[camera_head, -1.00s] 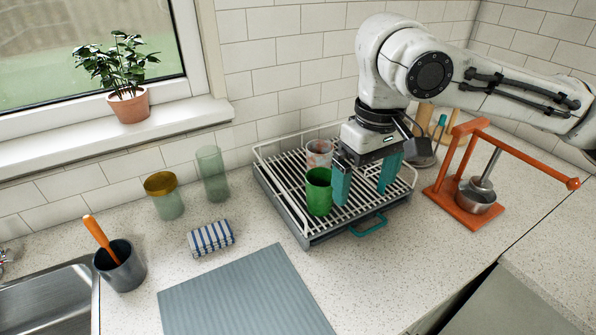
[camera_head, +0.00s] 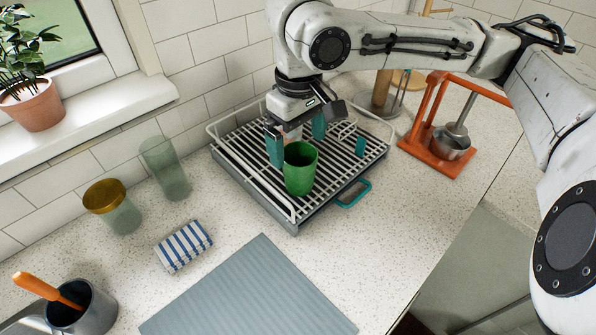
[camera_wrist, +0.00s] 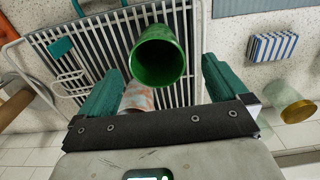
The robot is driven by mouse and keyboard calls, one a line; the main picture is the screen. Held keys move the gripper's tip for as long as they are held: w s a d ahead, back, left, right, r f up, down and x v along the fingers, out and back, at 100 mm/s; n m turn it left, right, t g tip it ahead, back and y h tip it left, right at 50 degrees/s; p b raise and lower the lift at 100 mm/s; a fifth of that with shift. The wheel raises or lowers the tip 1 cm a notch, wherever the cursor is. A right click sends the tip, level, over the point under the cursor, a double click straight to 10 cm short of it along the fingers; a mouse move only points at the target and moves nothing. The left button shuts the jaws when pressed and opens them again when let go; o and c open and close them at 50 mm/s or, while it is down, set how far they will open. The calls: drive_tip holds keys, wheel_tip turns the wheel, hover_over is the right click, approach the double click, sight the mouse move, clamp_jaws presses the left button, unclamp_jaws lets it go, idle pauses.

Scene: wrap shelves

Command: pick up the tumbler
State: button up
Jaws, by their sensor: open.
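A green tumbler-shaped cup (camera_head: 300,169) stands upright on the wire dish rack (camera_head: 239,172), near its front left. A whitish cup with reddish marks (camera_head: 292,132) stands just behind it, partly hidden by my gripper and the green cup. My gripper (camera_head: 297,138) is open, with its teal fingers on either side of the whitish cup, behind the green one. In the wrist view, the whitish cup (camera_wrist: 137,97) shows between the fingers, close to the palm. The green cup (camera_wrist: 159,60) shows beyond it. I cannot tell whether a finger touches either cup.
A clear greenish glass (camera_head: 163,168) and an amber-lidded jar (camera_head: 113,207) stand left of the rack. A striped cloth (camera_head: 183,247) and a grey-blue mat (camera_head: 250,293) lie in front. An orange press (camera_head: 430,125) stands right. The tiled wall is close behind.

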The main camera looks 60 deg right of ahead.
sight(299, 158)
drive_tip(key=shift+d+f, duration=0.15)
drive_tip(key=shift+f, duration=1.15)
drive_tip(key=shift+d+f, duration=0.1)
drive_tip(key=shift+f, duration=1.2)
drive_tip(key=shift+c, duration=0.5)
drive_tip(key=c, duration=0.9)
